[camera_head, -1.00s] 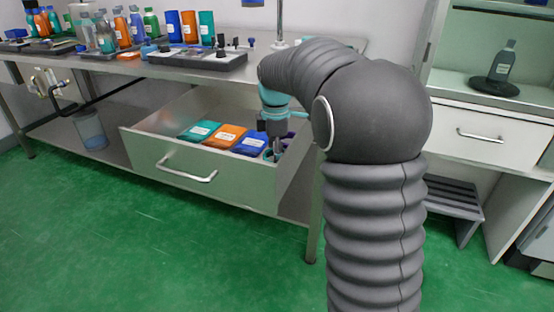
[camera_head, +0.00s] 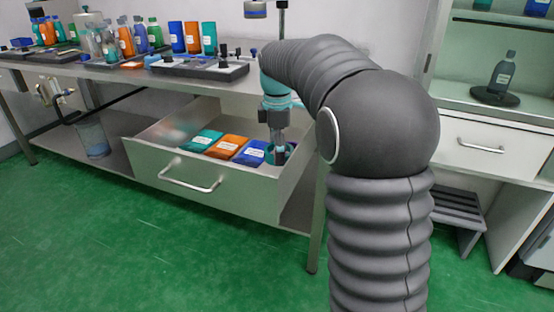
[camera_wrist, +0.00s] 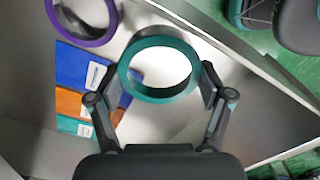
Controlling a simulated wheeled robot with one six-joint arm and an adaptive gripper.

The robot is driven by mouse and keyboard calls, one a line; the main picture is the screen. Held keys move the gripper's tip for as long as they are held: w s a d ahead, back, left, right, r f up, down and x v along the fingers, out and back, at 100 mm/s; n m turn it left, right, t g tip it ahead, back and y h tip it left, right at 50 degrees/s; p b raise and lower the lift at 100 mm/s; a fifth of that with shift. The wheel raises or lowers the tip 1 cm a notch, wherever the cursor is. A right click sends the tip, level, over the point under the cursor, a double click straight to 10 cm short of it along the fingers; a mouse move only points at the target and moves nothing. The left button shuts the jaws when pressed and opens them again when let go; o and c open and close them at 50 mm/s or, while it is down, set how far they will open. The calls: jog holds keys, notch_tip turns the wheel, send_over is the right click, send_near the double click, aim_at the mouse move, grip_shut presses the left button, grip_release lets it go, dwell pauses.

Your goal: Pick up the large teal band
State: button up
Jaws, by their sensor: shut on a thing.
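The large teal band (camera_wrist: 158,93) is a ring seen between the two fingers of my gripper (camera_wrist: 160,88) in the wrist view. My gripper is shut on it, with a finger at its left and right sides. In the head view my gripper (camera_head: 280,152) hangs at the right end of the open drawer, and the teal band (camera_head: 290,149) shows beside its fingers. The drawer's floor shows through the ring. I cannot tell how far the band is above the floor.
The open drawer (camera_head: 212,196) holds teal (camera_head: 203,140), orange (camera_head: 227,146) and blue packets (camera_head: 252,153). A purple ring (camera_wrist: 82,38) lies near the packets in the wrist view. The drawer walls stand close around my gripper. The bench (camera_head: 130,70) with bottles is above.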

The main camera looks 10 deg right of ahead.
notch_tip(320, 180, up, 13)
jog(key=p, duration=0.2)
dwell(0.4)
jog(key=shift+r, duration=0.7)
